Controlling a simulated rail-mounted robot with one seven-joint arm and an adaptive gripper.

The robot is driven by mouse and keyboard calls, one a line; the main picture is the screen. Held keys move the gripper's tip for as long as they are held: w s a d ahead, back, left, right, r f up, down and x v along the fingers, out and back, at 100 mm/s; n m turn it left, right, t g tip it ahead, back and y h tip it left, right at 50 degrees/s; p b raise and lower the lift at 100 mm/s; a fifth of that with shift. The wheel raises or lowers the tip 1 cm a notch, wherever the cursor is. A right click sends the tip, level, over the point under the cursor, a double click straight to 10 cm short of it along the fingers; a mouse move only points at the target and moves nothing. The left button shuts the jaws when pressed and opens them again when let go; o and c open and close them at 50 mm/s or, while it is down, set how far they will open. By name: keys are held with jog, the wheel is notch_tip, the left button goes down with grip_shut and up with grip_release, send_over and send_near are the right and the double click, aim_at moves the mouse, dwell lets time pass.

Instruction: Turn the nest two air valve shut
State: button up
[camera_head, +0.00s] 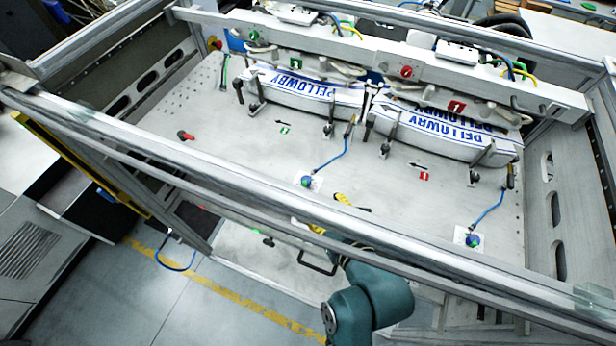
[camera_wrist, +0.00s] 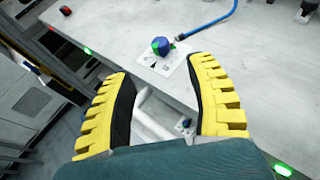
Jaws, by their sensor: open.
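Two air valves with blue-and-green knobs sit on white label plates on the grey table. The left valve (camera_head: 307,182) is near the middle front, and the right valve (camera_head: 473,240) is at the front right. Each has a blue hose running back toward a label stack. Which one is nest two I cannot tell for sure; the number signs are too small. My gripper (camera_head: 330,214) has yellow ribbed fingers, open and empty, partly hidden by the front rail. In the wrist view the left valve (camera_wrist: 161,46) lies just beyond the gap between my open fingertips (camera_wrist: 158,68), apart from them.
Front frame rail (camera_head: 225,198) crosses in front of the table. A red-handled knob (camera_head: 185,135) is at the left. The table (camera_head: 235,150) between it and the left valve is mostly clear.

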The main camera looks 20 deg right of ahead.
aim_at(307, 181)
jog(key=x, duration=1.1)
jog(key=shift+p, duration=0.3)
grip_shut()
